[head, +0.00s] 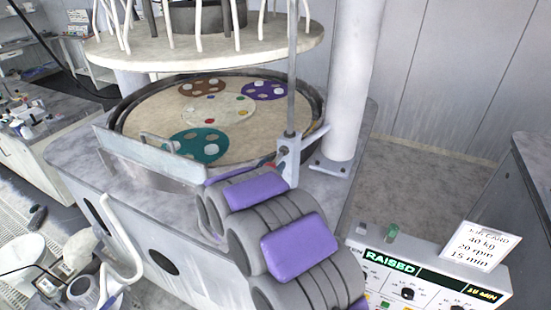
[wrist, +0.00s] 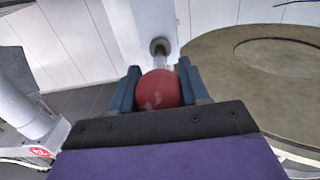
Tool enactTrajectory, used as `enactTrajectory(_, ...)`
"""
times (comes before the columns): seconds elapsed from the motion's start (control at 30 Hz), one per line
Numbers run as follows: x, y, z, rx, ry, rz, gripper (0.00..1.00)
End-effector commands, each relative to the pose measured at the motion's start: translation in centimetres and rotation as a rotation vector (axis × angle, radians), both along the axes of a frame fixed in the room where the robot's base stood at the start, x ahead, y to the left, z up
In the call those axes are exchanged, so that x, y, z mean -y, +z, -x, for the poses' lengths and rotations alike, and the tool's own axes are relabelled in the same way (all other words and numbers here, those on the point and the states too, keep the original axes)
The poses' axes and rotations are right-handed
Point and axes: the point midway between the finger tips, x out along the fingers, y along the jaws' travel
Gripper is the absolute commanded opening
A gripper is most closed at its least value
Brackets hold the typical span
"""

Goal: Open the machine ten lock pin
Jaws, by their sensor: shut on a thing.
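The lock pin's red ball knob (wrist: 158,90) is between the two blue fingers of my gripper (wrist: 159,68) in the wrist view, and the fingers are shut on it. A grey rod with a round collar (wrist: 160,46) lies just beyond the knob. In the head view, my purple and grey arm reaches to a pale bracket (head: 291,158) at the foot of a thin upright rod, at the platen's right front edge. A small bit of red shows there; my arm hides most of the knob and my fingers.
The machine's round lower platen (head: 160,128) carries several coloured discs. The upper plate (head: 205,52) hangs above it, apart. A white column (head: 355,80) stands behind the bracket. A control panel (head: 425,285) reading RAISED, with a job card (head: 480,246), is at front right.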

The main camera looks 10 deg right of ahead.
Motion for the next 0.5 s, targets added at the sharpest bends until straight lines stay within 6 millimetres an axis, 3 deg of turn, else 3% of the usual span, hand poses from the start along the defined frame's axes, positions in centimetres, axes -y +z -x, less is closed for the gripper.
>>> enactTrajectory(0.27,-0.22,-0.13,0.26,-0.002,0.003,-0.001,0.0)
enactTrajectory(0.3,-0.22,-0.14,0.27,-0.002,0.003,-0.001,0.47)
enactTrajectory(0.5,-0.18,-0.13,0.18,-0.002,0.002,-0.001,0.67)
